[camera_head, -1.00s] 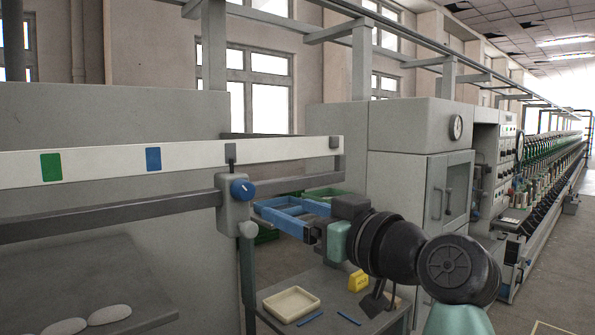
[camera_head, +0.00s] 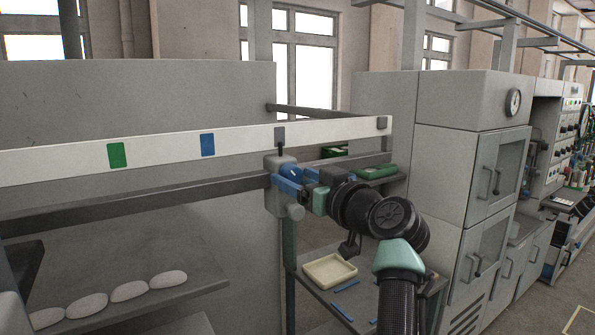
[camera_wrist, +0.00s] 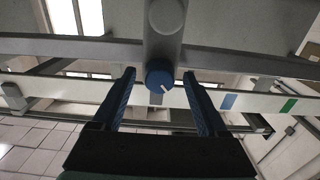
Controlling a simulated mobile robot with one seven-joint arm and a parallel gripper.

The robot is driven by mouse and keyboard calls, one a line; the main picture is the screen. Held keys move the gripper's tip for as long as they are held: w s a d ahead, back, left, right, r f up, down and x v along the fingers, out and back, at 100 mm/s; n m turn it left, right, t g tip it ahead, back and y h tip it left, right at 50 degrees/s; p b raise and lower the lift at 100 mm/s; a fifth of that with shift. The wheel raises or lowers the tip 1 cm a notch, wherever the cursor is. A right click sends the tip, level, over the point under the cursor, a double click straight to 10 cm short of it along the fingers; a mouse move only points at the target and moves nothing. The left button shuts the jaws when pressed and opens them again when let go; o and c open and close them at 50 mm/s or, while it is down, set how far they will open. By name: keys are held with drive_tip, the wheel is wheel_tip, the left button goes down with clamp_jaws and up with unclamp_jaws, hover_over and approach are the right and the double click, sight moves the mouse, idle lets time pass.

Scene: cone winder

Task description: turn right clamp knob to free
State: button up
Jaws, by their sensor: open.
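The right clamp (camera_head: 282,207) is a grey block on the dark rail, with a grey pointer above it against the white scale strip. Its blue knob (camera_wrist: 160,75) faces my gripper in the wrist view, its white mark slanting toward the lower right there. My gripper (camera_wrist: 160,72) is open, with one finger on each side of the knob and a visible gap on both sides. Whether the fingertips reach past the knob's face is hard to tell.
The white strip (camera_head: 60,163) carries a green mark (camera_head: 117,155) and a blue mark (camera_head: 208,145). Below right, a cream tray (camera_head: 329,271) stands on a small table. Pale oval pieces (camera_head: 128,291) lie on a shelf at lower left. Grey cabinets (camera_head: 473,160) stand to the right.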

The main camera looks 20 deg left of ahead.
drive_tip(key=shift+w+a, duration=0.1)
drive_tip(key=shift+w, duration=0.05)
drive_tip(key=shift+c, duration=0.2)
clamp_jaws()
